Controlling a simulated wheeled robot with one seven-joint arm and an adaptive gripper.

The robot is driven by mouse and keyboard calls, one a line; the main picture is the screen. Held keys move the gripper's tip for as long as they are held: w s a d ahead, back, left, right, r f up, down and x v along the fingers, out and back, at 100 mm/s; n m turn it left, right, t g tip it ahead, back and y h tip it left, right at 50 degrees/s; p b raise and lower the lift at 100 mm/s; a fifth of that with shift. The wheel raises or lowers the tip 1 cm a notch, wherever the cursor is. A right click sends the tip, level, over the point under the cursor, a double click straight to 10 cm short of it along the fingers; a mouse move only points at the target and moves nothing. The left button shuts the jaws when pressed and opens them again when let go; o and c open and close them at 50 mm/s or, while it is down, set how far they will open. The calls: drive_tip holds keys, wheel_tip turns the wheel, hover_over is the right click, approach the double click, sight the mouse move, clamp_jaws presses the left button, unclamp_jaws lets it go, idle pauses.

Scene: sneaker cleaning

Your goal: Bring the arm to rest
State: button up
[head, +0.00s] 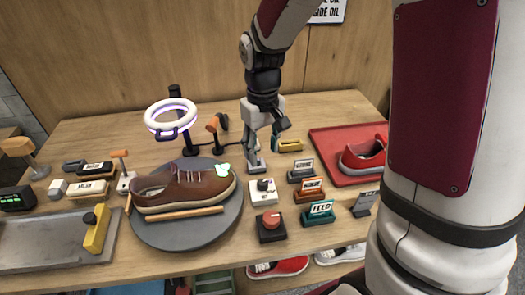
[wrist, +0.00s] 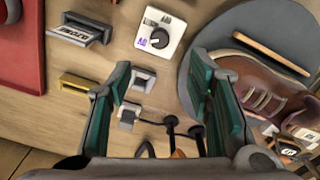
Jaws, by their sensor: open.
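My gripper (head: 264,145) hangs over the wooden table, just right of the round grey turntable. In the wrist view its two green-lined fingers (wrist: 168,105) are spread apart with nothing between them. Below the fingers lie a small grey block and a light switch-like piece (wrist: 144,80) on the table. The shoe also shows in the wrist view (wrist: 262,85).
A white dial box (head: 263,191), a red button box (head: 270,226) and several labelled holders (head: 320,212) stand close by. A red tray (head: 330,150) holds a red-grey sneaker. A white ring light (head: 171,115) rises behind the turntable. A grey tray (head: 50,235) lies at left.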

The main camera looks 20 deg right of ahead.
idle(0.3)
drive_tip(key=s+r+m+t, duration=0.2)
drive_tip(key=s+r+t, duration=0.3)
drive_tip(key=s+r, duration=1.1)
drive_tip(key=s, duration=0.3)
drive_tip(key=shift+s+d, duration=0.3)
idle(1.2)
drive_tip(key=shift+a, duration=0.1)
